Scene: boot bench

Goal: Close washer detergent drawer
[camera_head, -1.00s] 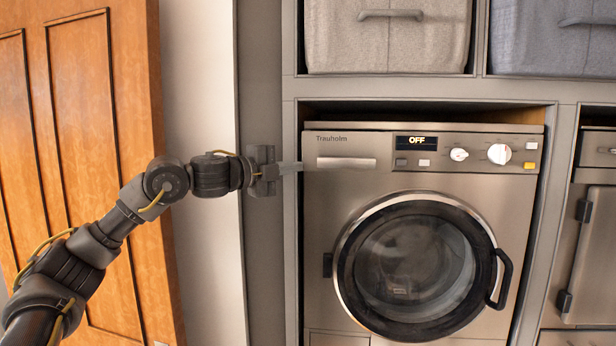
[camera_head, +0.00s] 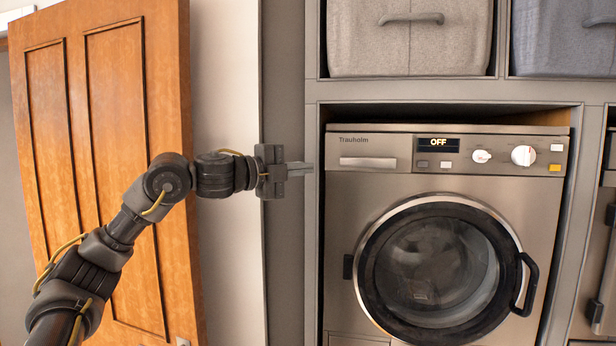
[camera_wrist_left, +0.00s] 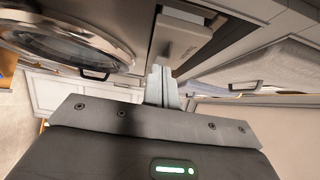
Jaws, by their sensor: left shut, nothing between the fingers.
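The washer (camera_head: 440,240) stands in a grey cabinet niche, its display reading OFF. Its detergent drawer (camera_head: 368,150) is at the upper left of the front, with a pale handle strip. In the head view the drawer front looks about level with the control panel; a small remaining gap cannot be ruled out. The drawer (camera_wrist_left: 183,40) also shows in the left wrist view, beyond the fingertips. My left gripper (camera_head: 308,168) is shut and empty, just left of the washer in the picture, pointing right at drawer height. Its closed fingers (camera_wrist_left: 162,88) appear in the wrist view. My right gripper is out of view.
The round washer door (camera_head: 440,268) is shut, with a dark handle at its right. Grey fabric bins (camera_head: 410,35) sit on the shelf above. The cabinet's upright side (camera_head: 313,250) is close to my left gripper. An orange wooden door (camera_head: 120,120) stands at the left.

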